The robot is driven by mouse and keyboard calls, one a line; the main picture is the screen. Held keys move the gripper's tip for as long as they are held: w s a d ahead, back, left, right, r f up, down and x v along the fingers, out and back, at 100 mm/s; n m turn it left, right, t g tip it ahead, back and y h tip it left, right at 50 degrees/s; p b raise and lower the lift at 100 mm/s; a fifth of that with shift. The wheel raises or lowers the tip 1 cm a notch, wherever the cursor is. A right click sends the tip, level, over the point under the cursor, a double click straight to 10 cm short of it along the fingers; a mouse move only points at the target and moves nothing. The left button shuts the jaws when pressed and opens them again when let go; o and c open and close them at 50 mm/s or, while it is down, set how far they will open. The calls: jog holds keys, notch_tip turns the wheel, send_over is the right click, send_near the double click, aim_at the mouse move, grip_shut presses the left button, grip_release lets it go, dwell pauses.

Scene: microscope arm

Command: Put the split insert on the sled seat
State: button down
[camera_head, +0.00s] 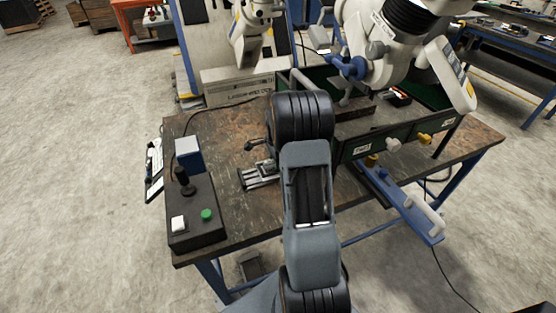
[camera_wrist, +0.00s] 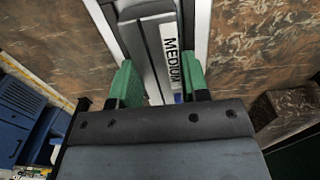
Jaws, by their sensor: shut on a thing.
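In the wrist view my gripper (camera_wrist: 159,78) has green fingers closed on both sides of a dark grey block labelled MEDIUM, which I take to be the split insert (camera_wrist: 150,52). Pale strips flank the insert; I cannot tell whether it touches anything below. In the head view a small metal slide with rails, likely the sled (camera_head: 260,175), sits on the workbench just left of my arm. Its seat is not clear at this size. My gripper and the insert are hidden behind my arm in the head view.
The workbench (camera_head: 225,118) has worn brown bare areas left and front. A control box (camera_head: 196,212) with a green button and a blue-and-white box (camera_head: 189,155) stand at left. A green-walled tray (camera_head: 355,150) and a large white microscope arm (camera_head: 405,45) occupy the right and back.

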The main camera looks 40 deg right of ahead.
jog(key=c, duration=0.6)
grip_release()
jog(key=shift+f, duration=0.1)
notch_tip(320, 180, up, 11)
jog(key=s+a+r+n+t, duration=0.1)
jog(key=s+a+r+n, duration=0.25)
jog(key=a, duration=0.25)
jog(key=s+a+r+n, duration=0.2)
jog(key=a+r+n, duration=0.1)
jog(key=a+n, duration=0.25)
jog(key=s+a+f+n+t, duration=0.2)
jog(key=s+a+n, duration=0.9)
jog(key=s+n, duration=0.1)
jog(key=shift+a+t, duration=0.3)
jog(key=shift+a, duration=0.05)
jog(key=shift+r, duration=0.1)
